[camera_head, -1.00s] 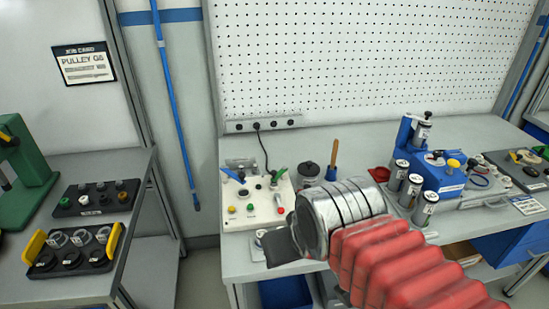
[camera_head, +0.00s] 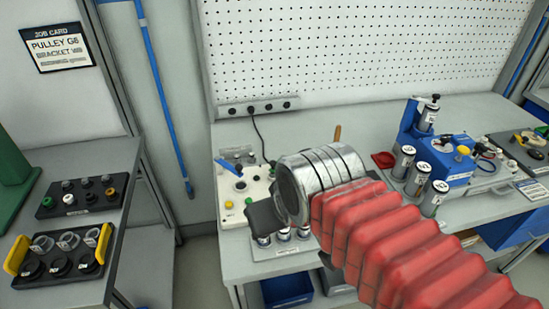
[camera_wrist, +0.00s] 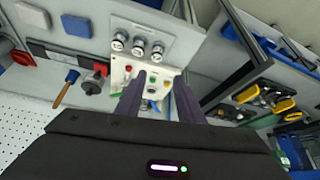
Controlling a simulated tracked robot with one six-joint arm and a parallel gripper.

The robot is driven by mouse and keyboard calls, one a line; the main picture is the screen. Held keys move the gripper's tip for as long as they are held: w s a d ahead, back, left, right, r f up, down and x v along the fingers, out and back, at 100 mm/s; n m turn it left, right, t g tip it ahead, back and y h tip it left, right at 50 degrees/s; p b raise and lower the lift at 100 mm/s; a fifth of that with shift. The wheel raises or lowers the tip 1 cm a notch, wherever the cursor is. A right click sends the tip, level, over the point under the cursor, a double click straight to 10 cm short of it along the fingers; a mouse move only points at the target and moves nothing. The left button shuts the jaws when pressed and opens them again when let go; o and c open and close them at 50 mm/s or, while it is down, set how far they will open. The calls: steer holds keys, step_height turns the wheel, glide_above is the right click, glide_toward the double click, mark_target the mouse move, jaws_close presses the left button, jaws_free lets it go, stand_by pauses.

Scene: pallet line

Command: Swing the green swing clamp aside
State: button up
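The white fixture plate (camera_head: 234,213) stands on the workbench, with a blue-handled clamp (camera_head: 228,168) at its back left and coloured buttons. The green swing clamp is hidden behind my arm in the head view. In the wrist view the plate (camera_wrist: 148,70) lies ahead of my gripper (camera_wrist: 159,76), whose two dark fingers are apart with nothing held between them. A small bit of green, probably the green swing clamp (camera_wrist: 117,94), shows beside the left finger. I see no contact with it. In the head view my gripper (camera_head: 264,216) hangs over the plate's right front.
A tray with several silver-topped cylinders (camera_head: 283,246) sits at the bench's front, just below my gripper. A blue station (camera_head: 441,166) with canisters stands to the right. The side bench (camera_head: 131,160) at left carries dark trays. A pegboard (camera_head: 350,50) closes the back.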

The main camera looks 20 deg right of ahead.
steer(key=w+d+r+m, duration=0.1)
steer(key=w+d+r, duration=0.25)
steer(key=w, duration=0.65)
steer(key=m+g, duration=0.1)
glide_toward(274, 162)
steer(key=a+v, duration=0.1)
steer(key=v, duration=0.5)
steer(key=shift+a+h, duration=0.2)
steer(key=shift+h, duration=0.2)
steer(key=shift+w, duration=0.2)
steer(key=x, duration=1.3)
steer(key=shift+f, duration=0.4)
steer(key=shift+c, duration=0.7)
jaws_close()
steer(key=shift+d, duration=0.15)
